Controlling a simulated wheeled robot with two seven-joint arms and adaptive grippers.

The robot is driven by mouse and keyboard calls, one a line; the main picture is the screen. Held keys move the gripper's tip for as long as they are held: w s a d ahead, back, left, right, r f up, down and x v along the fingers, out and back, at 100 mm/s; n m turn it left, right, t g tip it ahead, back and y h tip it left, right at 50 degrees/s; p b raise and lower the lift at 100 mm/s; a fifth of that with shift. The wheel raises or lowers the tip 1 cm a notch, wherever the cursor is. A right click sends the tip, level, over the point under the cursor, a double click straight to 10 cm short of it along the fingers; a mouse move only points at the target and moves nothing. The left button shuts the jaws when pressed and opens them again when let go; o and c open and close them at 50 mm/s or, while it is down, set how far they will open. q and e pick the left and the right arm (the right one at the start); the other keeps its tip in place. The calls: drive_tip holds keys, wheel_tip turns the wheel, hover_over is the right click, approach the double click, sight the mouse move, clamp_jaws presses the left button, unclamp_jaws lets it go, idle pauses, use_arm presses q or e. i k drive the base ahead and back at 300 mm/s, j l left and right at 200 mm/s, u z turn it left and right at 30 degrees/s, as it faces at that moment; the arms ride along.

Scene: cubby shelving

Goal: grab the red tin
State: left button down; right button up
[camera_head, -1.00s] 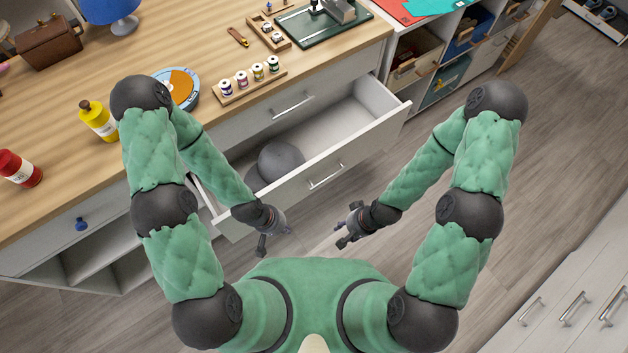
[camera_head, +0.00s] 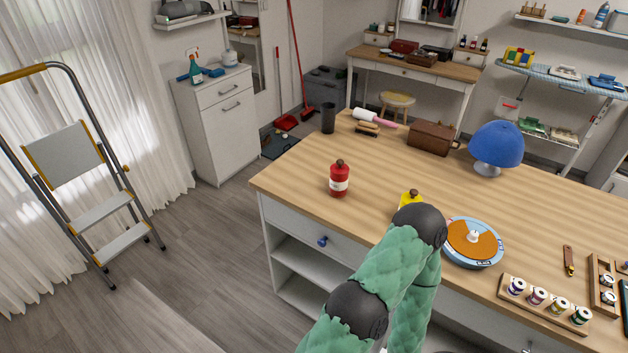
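A red tin (camera_head: 339,180) with a pale label band and a brown top stands upright on the wooden table near its left corner. Nothing touches it. My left arm comes up from the bottom of the view, its elbow in front of a yellow bottle (camera_head: 410,198) to the right of the tin. My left gripper is below the frame, and my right gripper is out of the frame too.
The wooden table (camera_head: 380,160) also bears a black cup (camera_head: 328,118), a brown bag (camera_head: 432,138), a blue lamp (camera_head: 495,145), a round disc (camera_head: 473,243) and a spool rack (camera_head: 545,305). A stepladder (camera_head: 90,180) stands at the left. Floor left of the table is clear.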

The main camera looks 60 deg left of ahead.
sight(339, 183)
drive_tip(key=j+u, duration=0.15)
drive_tip(key=u, duration=1.8)
